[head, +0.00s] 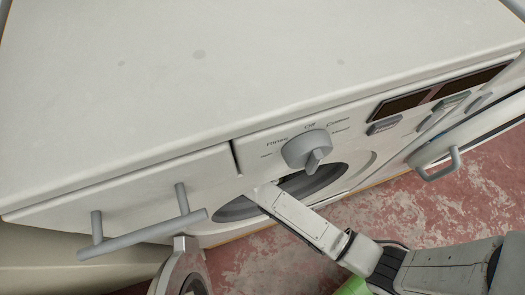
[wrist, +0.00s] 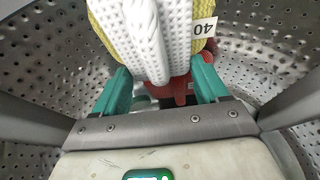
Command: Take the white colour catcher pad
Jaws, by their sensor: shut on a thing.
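In the wrist view, a white, dimpled pad (wrist: 177,40) with yellow edges and a tag reading "40" stands between the teal fingers of my gripper (wrist: 160,80). My gripper is shut on it. A thick white ribbed strand runs down its front. The pad's far end is cut off by the top of the picture. A red thing (wrist: 180,92) shows just below and behind it; I cannot tell what it is. In the head view my arm reaches into the round opening (head: 325,182) of the white machine, and my gripper and the pad are hidden inside.
The perforated metal drum (wrist: 270,60) surrounds my gripper. In the head view, the control knob (head: 306,150) sits above the opening, a grey bar handle (head: 145,236) juts out at left, and a round door (head: 182,272) hangs at lower left. Reddish worn floor (head: 430,215) lies in front.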

